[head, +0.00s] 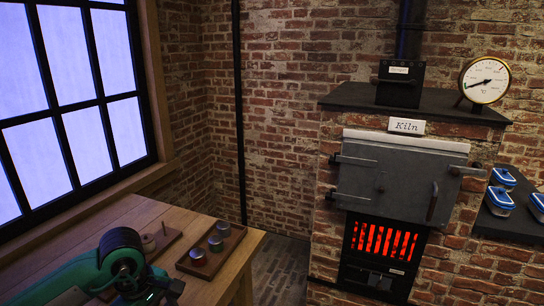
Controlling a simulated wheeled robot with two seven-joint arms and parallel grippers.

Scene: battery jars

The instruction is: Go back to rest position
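My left arm, green with dark joints, comes in from the lower left over the wooden table. It bends down at the bottom edge, and its gripper fingers are not visible. My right arm and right gripper are not in view. A brown wooden tray (237,239) on the table holds small round metal-topped pieces, such as one at its middle (215,243). The kiln door (393,178) is shut, and a red glow (384,240) shows below it.
The wooden table (133,213) stands under the window at left. Another wooden board with a round piece (149,243) lies beside my arm. Blue-lidded containers (503,178) stand on a dark shelf at right. A dial gauge (485,80) stands on the kiln. Floor shows between table and kiln.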

